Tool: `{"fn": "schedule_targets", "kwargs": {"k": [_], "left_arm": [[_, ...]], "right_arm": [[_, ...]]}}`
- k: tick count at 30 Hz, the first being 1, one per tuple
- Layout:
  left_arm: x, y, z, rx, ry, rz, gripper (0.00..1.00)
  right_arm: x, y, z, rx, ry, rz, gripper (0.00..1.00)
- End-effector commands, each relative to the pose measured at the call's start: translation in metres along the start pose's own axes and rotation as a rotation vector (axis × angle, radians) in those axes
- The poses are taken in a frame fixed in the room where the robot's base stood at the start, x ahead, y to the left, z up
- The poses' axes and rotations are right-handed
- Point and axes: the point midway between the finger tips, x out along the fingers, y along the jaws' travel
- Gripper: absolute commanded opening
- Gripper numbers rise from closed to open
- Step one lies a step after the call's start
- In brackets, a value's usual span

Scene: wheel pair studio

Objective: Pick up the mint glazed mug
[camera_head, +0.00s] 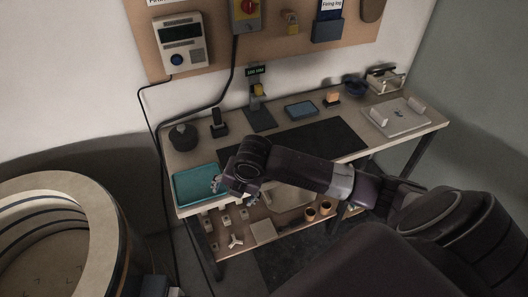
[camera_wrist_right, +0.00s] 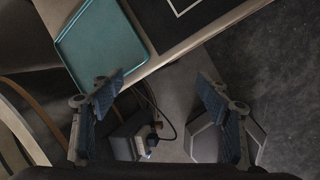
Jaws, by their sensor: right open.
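I cannot make out a mint glazed mug in either view. A teal tray (camera_head: 192,183) lies at the left end of the workbench, and its visible part is bare. It also shows in the right wrist view (camera_wrist_right: 98,42). My right gripper (camera_head: 219,184) is over the tray's right edge in the head view, partly hidden by my own arm. In the right wrist view my right gripper (camera_wrist_right: 163,108) has its fingers wide apart with nothing between them. The tray lies beyond the fingers, up and to the left. My left gripper is in neither view.
Tan cups (camera_head: 325,208) stand on the lower shelf. A round kiln (camera_head: 105,240) stands at the left. My arm crosses the bench front.

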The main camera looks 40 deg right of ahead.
Motion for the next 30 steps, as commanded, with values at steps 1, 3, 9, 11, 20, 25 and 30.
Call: {"fn": "schedule_targets", "kwargs": {"k": [1,3,9,11,20,25,30], "left_arm": [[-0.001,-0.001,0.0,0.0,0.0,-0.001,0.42],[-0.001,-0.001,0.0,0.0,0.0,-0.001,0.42],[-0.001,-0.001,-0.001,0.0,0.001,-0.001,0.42],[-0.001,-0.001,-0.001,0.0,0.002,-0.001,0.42],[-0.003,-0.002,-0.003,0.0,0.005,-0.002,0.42],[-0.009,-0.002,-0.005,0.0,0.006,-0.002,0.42],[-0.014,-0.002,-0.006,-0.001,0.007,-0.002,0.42]], "right_arm": [[-0.009,0.003,0.028,-0.094,-0.031,-0.015,0.69],[-0.019,0.002,0.063,-0.229,-0.056,-0.043,0.69],[-0.046,-0.006,0.139,-0.488,-0.095,-0.107,0.69],[-0.051,-0.007,0.151,-0.525,-0.1,-0.115,0.69],[-0.038,-0.012,0.165,-0.569,-0.099,-0.127,0.69],[-0.02,-0.013,0.167,-0.567,-0.098,-0.127,0.69],[0.004,-0.015,0.169,-0.566,-0.099,-0.125,0.69]]}}
